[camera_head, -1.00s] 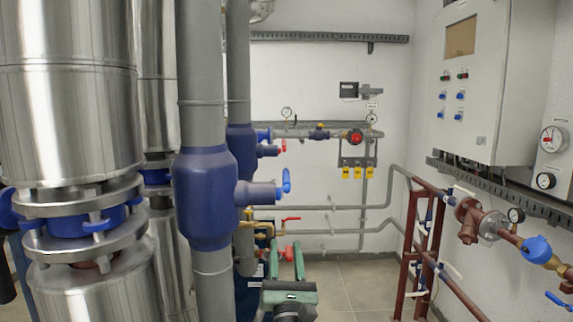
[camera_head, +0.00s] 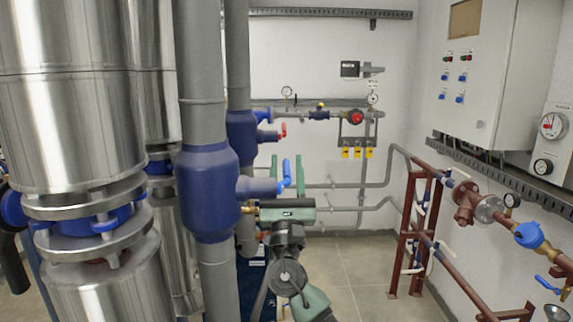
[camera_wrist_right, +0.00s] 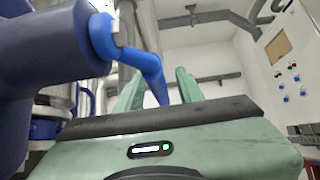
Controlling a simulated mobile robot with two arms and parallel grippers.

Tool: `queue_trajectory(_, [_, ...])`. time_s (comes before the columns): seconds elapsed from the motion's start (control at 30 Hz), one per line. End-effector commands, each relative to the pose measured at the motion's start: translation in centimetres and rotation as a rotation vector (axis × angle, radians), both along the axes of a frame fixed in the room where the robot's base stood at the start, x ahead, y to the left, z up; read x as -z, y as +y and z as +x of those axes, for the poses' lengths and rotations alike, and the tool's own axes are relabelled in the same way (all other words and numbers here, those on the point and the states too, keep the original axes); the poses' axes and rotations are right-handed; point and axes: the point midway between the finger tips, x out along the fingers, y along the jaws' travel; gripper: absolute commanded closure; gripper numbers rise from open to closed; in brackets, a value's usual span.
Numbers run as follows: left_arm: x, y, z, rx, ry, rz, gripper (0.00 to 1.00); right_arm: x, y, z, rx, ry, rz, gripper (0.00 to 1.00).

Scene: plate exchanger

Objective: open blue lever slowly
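The blue lever (camera_head: 286,174) stands upright on the side stub of the large blue valve body (camera_head: 211,190) on the grey pipe. My right gripper (camera_head: 287,163) is open, with its green fingers pointing up on either side of the lever in the head view. In the right wrist view the lever (camera_wrist_right: 150,68) slants down from the upper left, and its lower end shows between the two spread fingers (camera_wrist_right: 158,82). I see no grip on it; whether a finger touches it I cannot tell. My left gripper is not in view.
Large silver insulated cylinders (camera_head: 70,120) fill the left side. Red-brown pipes with a blue-capped valve (camera_head: 530,236) run along the right wall below a grey cabinet (camera_head: 490,80). Thin grey pipes cross the back wall. Tiled floor (camera_head: 350,270) is free in the middle.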

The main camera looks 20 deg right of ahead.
Motion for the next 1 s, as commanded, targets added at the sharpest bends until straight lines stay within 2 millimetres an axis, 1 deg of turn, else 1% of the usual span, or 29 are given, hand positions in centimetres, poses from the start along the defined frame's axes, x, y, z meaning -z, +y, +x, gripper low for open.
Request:
queue_trajectory(0.13, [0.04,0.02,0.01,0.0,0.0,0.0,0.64,0.04,0.0,0.0,0.0,0.0,0.0,0.63])
queue_trajectory(0.17, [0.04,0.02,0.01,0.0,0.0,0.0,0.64,0.04,0.0,0.0,0.0,0.0,0.0,0.66])
queue_trajectory(0.2, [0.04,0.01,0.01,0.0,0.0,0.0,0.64,0.04,0.0,0.0,0.0,0.0,0.0,0.77])
queue_trajectory(0.27, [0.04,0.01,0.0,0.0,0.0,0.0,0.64,0.05,0.0,-0.01,0.0,0.0,0.0,0.93])
queue_trajectory(0.3, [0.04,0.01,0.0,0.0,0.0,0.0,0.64,0.05,0.0,-0.01,0.0,0.0,0.0,1.0])
queue_trajectory(1.0, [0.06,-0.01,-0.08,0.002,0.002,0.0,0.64,0.06,0.01,-0.02,-0.001,0.0,0.001,1.0])
